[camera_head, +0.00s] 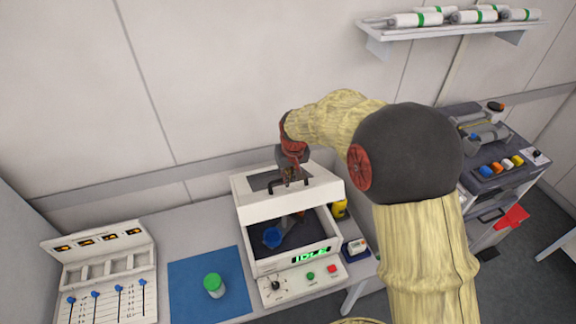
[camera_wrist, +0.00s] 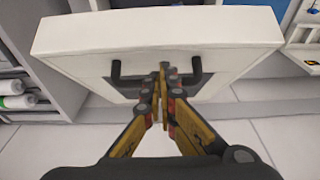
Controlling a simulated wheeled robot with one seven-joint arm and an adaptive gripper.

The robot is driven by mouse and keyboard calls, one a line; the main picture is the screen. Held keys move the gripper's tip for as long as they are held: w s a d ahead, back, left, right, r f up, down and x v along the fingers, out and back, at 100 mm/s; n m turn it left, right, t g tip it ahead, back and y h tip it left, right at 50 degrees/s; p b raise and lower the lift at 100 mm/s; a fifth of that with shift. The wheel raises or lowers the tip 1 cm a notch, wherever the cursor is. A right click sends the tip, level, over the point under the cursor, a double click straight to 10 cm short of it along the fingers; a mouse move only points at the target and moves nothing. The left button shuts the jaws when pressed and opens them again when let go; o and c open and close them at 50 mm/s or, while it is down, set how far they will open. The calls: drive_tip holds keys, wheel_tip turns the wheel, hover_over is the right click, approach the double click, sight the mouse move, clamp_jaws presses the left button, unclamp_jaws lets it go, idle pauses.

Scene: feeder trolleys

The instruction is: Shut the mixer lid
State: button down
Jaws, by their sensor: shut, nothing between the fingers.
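The mixer (camera_head: 262,268) is a white box on the bench with a display that reads IDLE. Its white lid (camera_head: 325,194) is raised, and the dark inside with a blue-topped item (camera_head: 272,237) shows below it. The lid has a dark window and a dark bar handle. In the wrist view the lid (camera_wrist: 160,30) fills the top, with the two ends of the handle (camera_wrist: 115,72) on either side of my fingers. My gripper (camera_head: 290,180) is shut and empty at the handle; it also shows in the wrist view (camera_wrist: 163,72). I cannot tell whether the fingertips touch the lid.
A green-capped jar (camera_head: 213,286) stands on a blue mat (camera_head: 185,290) left of the mixer. A panel with sliders (camera_head: 105,290) is farther left. A yellow item (camera_head: 340,209) is right of the mixer. A wall shelf (camera_head: 450,32) holds white tubes. A grey trolley (camera_head: 490,205) stands right.

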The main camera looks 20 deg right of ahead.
sight(290, 193)
drive_tip(key=shift+s+f, duration=0.55)
drive_tip(key=shift+s, duration=0.05)
drive_tip(key=shift+f, duration=0.25)
drive_tip(key=shift+s+f, duration=0.1)
drive_tip(key=shift+f, duration=0.05)
drive_tip(key=shift+s+f+t+b, duration=0.3)
drive_tip(key=shift+s+f+b, duration=0.45)
drive_tip(key=shift+b, duration=0.35)
drive_tip(key=s+f+t+b, duration=0.1)
drive_tip(key=s+f+b, duration=0.4)
drive_tip(key=f+b, duration=0.4)
drive_tip(key=s+f+t+b, duration=0.2)
drive_tip(key=s+f+b, duration=0.3)
drive_tip(key=f+b, duration=0.4)
drive_tip(key=shift+b, duration=1.65)
